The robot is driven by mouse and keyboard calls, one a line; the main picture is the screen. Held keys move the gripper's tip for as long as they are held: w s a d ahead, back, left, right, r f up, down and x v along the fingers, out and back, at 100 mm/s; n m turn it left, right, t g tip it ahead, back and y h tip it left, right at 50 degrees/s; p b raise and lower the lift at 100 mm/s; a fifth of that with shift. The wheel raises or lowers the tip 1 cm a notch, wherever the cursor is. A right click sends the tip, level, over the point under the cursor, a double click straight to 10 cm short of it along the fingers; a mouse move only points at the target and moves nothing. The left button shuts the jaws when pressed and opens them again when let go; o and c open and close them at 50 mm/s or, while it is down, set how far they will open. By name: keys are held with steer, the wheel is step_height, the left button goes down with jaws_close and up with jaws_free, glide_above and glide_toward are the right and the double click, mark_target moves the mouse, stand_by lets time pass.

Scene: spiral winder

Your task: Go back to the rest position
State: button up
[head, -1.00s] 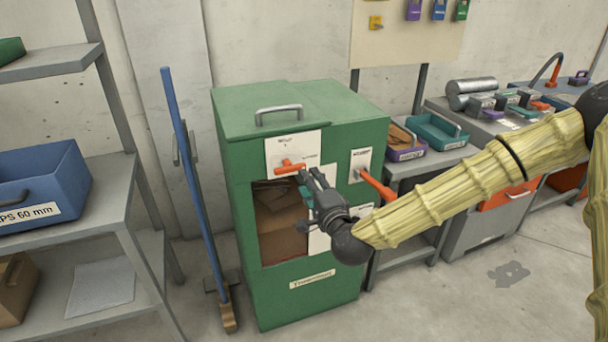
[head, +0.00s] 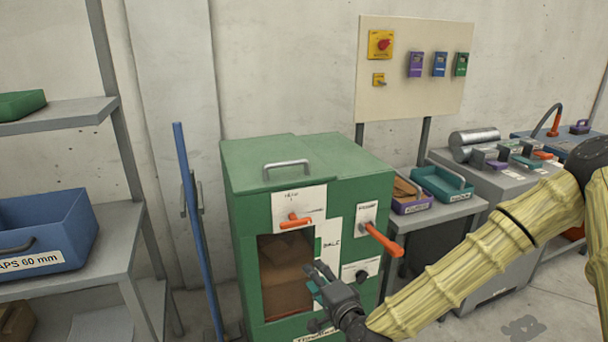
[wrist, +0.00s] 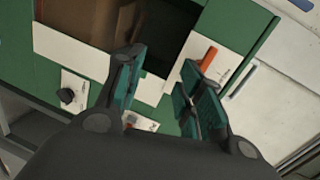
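My gripper (head: 318,282) is in front of the green machine (head: 250,222), near the lower right of its window, in the head view. In the wrist view my gripper (wrist: 160,85) has its two teal-padded fingers spread apart, with nothing between them. The machine has a dark window (head: 285,275) with brown material inside. An orange handle (head: 295,221) sits on a white label above the window, and an orange lever (head: 383,240) sticks out on the right. An orange handle (wrist: 208,60) also shows in the wrist view, beyond the right finger.
A grey shelf (head: 60,117) with a blue bin (head: 45,230) stands at left. A blue-handled tool (head: 195,230) leans between shelf and machine. At right are a purple tray (head: 412,207), a teal tray (head: 440,186) and a switch panel (head: 412,85) on the wall.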

steer(key=s+d+f+n+g+h+p, duration=0.3)
steer(key=s+f+n+g, duration=0.5)
steer(key=s+f, duration=1.25)
steer(key=s+d+f+n+g+h+p, duration=0.3)
steer(key=s+d+f+n+g+p, duration=0.1)
steer(key=s+d, duration=1)
steer(key=s+f+g, duration=0.1)
steer(key=s+g, duration=0.1)
steer(key=s, duration=0.1)
steer(key=shift+s+d+g+p, duration=0.3)
steer(key=shift+g+p, duration=0.05)
steer(key=shift+g, duration=0.05)
steer(key=shift+f, duration=0.1)
